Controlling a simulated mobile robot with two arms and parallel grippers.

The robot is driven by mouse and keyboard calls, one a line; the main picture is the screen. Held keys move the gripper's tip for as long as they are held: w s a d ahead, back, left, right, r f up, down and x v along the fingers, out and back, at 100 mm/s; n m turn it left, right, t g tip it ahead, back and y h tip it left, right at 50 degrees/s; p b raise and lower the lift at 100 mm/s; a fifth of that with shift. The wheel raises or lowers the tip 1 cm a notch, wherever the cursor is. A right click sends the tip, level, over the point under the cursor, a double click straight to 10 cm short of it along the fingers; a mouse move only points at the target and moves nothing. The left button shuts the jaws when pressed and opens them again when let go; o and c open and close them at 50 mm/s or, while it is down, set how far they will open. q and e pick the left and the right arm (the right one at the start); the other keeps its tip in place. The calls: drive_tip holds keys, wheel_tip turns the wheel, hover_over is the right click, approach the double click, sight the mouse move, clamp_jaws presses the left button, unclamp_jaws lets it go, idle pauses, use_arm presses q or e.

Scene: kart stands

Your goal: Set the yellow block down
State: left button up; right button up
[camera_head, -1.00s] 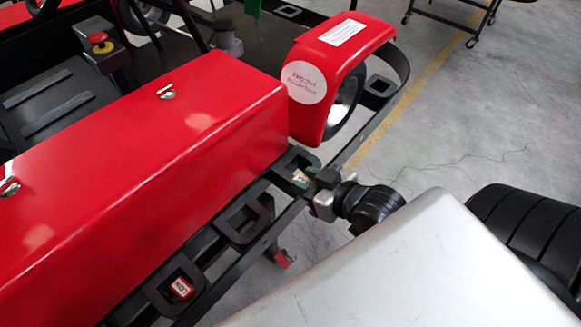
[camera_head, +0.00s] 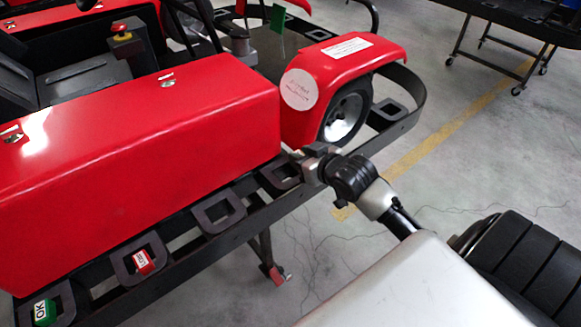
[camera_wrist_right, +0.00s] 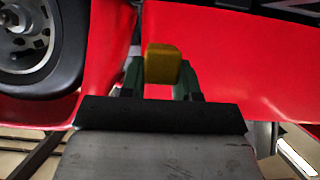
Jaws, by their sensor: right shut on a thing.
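The yellow block (camera_wrist_right: 162,64) shows in the right wrist view between the green-tipped fingers of my right gripper (camera_wrist_right: 161,80), which is shut on it. In the head view my right gripper (camera_head: 306,163) is by the near corner of the long red box, just right of an empty black square holder (camera_head: 280,177). The block is not clear to see there. I cannot tell whether it touches anything. My left gripper is not in view.
A black rail along the red kart (camera_head: 140,150) carries another empty holder (camera_head: 218,212). A red block (camera_head: 143,262) and a green OK block (camera_head: 45,312) sit in holders at lower left. A red fender with a wheel (camera_head: 345,115) stands beyond the gripper.

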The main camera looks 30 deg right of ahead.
sight(292, 176)
drive_tip(key=x, duration=0.4)
drive_tip(key=shift+s+a+f, duration=0.15)
drive_tip(key=shift+f, duration=0.35)
wheel_tip(292, 176, down, 3)
drive_tip(key=shift+f, duration=0.35)
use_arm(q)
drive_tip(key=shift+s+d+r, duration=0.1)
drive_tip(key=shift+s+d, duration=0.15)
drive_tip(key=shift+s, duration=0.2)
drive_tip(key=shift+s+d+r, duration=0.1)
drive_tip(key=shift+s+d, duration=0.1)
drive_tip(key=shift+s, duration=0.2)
use_arm(e)
drive_tip(key=shift+f, duration=0.2)
drive_tip(key=o, duration=0.9)
drive_tip(key=shift+r, duration=0.1)
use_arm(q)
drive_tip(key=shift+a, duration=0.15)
